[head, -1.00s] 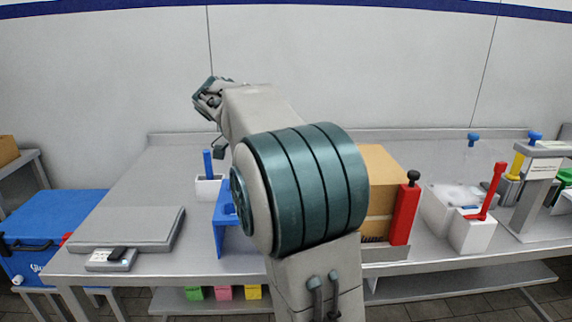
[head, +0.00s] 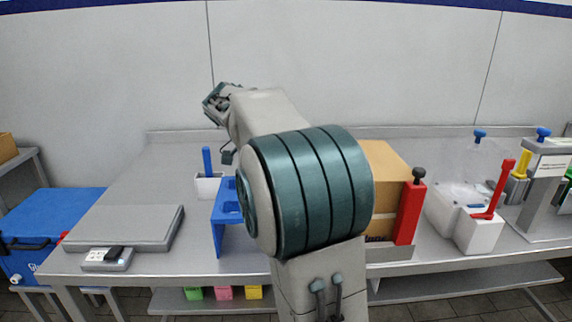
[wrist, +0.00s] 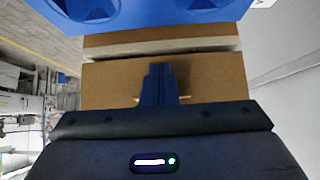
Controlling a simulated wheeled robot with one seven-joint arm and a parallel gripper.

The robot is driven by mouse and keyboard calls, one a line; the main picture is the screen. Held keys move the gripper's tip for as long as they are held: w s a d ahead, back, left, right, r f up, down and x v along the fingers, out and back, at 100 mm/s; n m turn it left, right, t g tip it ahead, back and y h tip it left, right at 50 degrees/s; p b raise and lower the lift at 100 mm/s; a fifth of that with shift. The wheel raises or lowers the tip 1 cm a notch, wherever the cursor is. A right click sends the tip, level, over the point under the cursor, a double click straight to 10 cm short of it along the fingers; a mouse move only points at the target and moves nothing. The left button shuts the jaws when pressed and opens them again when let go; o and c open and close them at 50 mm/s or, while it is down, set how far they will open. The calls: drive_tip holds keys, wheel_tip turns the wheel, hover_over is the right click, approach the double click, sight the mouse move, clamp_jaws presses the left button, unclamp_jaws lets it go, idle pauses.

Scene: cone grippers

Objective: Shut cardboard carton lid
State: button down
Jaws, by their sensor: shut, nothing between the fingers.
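A brown cardboard carton (head: 383,190) stands on the metal table in the head view, right of my arm, which hides its left part. In the wrist view, brown cardboard (wrist: 215,80) fills the middle, with a pale strip crossing it near the top. I cannot tell how far the lid is open. My gripper (wrist: 160,72) shows in the wrist view with its dark fingers shut together and empty, in front of the cardboard. I cannot tell whether the fingertips touch it.
A blue stand (head: 226,212) is left of the carton; a blue part with round openings (wrist: 150,12) borders the cardboard in the wrist view. A red post with a black knob (head: 409,213) is at the carton's right. White containers (head: 478,232) stand farther right.

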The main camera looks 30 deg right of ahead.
drive_tip(key=p+v, duration=0.3)
drive_tip(key=v, duration=1)
drive_tip(key=shift+a+r, duration=0.3)
drive_tip(key=s+a+f+n+t+y+p, duration=0.3)
drive_tip(key=s+a+f+n+y+p, duration=0.1)
drive_tip(key=s+n, duration=0.6)
drive_tip(key=s+a+f+n+t+y+p, duration=0.3)
drive_tip(key=s+a+f+n+p, duration=0.2)
drive_tip(key=n, duration=0.8)
drive_tip(key=s+f+p, duration=0.1)
drive_tip(key=s+p, duration=0.2)
drive_tip(key=s, duration=0.2)
drive_tip(key=shift+a+t+y+p, duration=0.25)
drive_tip(key=shift+t+y+p, duration=0.05)
drive_tip(key=shift+y+p, duration=0.1)
drive_tip(key=shift+s+d, duration=0.1)
drive_tip(key=shift+d, duration=0.05)
